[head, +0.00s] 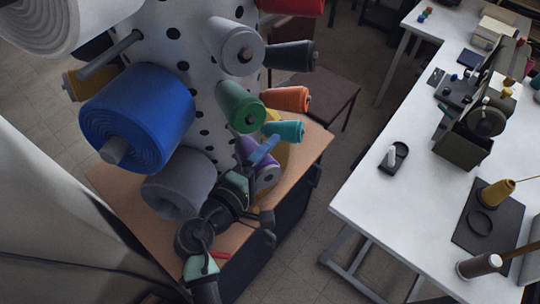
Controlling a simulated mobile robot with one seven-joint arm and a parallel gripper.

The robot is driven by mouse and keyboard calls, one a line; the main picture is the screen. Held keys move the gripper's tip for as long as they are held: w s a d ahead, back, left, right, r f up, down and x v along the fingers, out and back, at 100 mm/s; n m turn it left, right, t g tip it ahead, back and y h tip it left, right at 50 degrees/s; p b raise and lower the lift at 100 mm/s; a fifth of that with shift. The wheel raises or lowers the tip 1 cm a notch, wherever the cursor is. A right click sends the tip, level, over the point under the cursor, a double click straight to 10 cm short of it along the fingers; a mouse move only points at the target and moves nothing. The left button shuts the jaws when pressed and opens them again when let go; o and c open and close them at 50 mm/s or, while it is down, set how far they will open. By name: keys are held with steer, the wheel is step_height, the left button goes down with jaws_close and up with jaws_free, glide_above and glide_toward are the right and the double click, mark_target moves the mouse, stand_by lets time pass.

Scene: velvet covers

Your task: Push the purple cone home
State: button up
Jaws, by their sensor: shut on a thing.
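The purple cone (245,148) sits low on the white pegboard (190,110), on its right side, below the green and teal cones. Its grey-violet end faces outward, and its middle is partly covered by my gripper. My gripper (262,158) is at the cone, with a blue finger lying across its upper side. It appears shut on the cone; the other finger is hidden. The cone's peg and how far the cone sits along it are hidden.
A teal cone (287,131), green cone (240,107) and orange cone (287,99) stick out close above. A big blue spool (138,118) and grey roll (178,187) crowd the left. A wooden tabletop (306,146) lies below; a white table (385,215) stands right, across open floor.

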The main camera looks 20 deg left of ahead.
mark_target(254, 144)
steer(key=shift+w+a+f+b, duration=0.25)
steer(key=shift+w+a+b, duration=0.3)
steer(key=shift+a, duration=0.2)
steer(key=shift+w+a+f+b, duration=0.2)
steer(key=shift+w+a+b, duration=0.3)
steer(key=shift+a, duration=0.2)
steer(key=shift+w+a+f+b, duration=0.25)
steer(key=shift+w+a+b, duration=0.25)
steer(key=shift+a, duration=0.25)
steer(key=o, duration=1.1)
steer(key=shift+o, duration=0.8)
steer(key=shift+w, duration=0.15)
steer(key=shift+r, duration=0.1)
steer(key=shift+s+r, duration=0.1)
steer(key=shift+s, duration=0.25)
steer(key=b+v, duration=0.2)
steer(key=v, duration=1)
steer(key=shift+a, duration=0.2)
steer(key=shift+s, duration=0.1)
